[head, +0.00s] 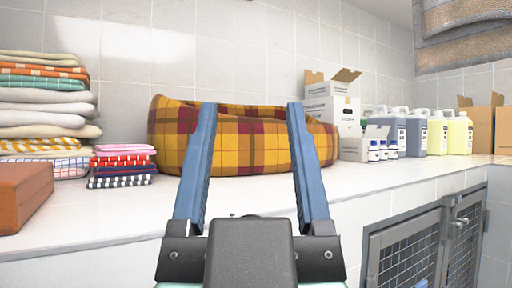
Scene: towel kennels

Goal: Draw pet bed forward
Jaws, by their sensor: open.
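The pet bed (250,146) is a round, plaid cushion bed in yellow, orange and dark red. The fingertips overlap the bed's upper rim in the picture. I cannot tell whether they touch it. The fingers hide parts of the bed's front wall.
The front counter strip (110,218) is clear. Mesh kennel doors (405,262) are below.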

